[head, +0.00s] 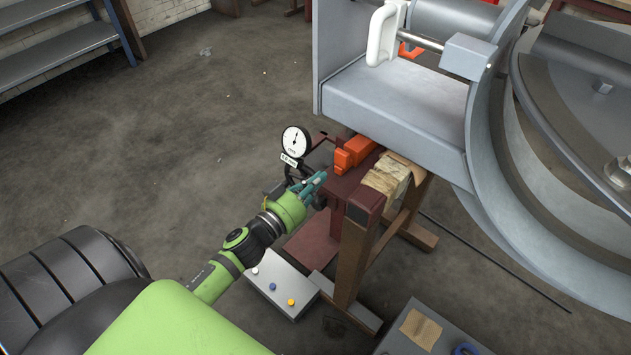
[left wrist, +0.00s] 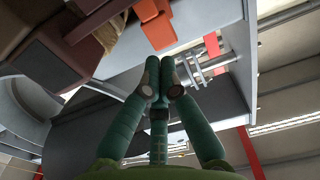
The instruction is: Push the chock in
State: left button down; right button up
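The orange chock (head: 355,152) lies on a dark red stand under the edge of a large grey metal housing. Its far end is close to the housing, and I cannot tell how far it reaches under it. My left gripper (head: 318,181) is just to the left and front of the chock, apart from it in the head view. In the left wrist view the teal fingers (left wrist: 162,78) are drawn together with nothing seen between them. The orange chock (left wrist: 155,22) shows beyond the fingertips there. My right gripper is not in view.
A round dial gauge (head: 295,141) stands right beside the left gripper. A grey button box (head: 281,285) is below. A white handle (head: 386,35) is above on the housing. Open floor lies left.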

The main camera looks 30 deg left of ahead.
aim_at(340, 159)
pick_arm(q)
jog(key=shift+w+d+b, duration=0.2)
jog(key=shift+w+b, duration=0.05)
jog(key=shift+w, duration=1.1)
jog(key=shift+w+d+b, duration=0.15)
jog(key=shift+w+b, duration=0.1)
jog(key=shift+w, duration=1.05)
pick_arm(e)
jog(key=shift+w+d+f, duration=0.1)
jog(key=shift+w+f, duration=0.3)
pick_arm(q)
jog(key=shift+w, duration=0.35)
jog(key=shift+r, duration=0.15)
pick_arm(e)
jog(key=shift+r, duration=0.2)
pick_arm(q)
jog(key=shift+s+a+p, duration=0.15)
jog(key=shift+s+p, duration=0.3)
jog(key=shift+s, duration=0.75)
jog(key=shift+s+a+p, duration=0.1)
jog(key=shift+s+p, duration=0.3)
jog(key=shift+s, duration=0.75)
jog(key=shift+s+a+p, duration=0.15)
jog(key=shift+s+p, duration=0.05)
jog(key=shift+s, duration=0.85)
jog(key=shift+s+a+p, duration=0.15)
jog(key=shift+s, duration=0.9)
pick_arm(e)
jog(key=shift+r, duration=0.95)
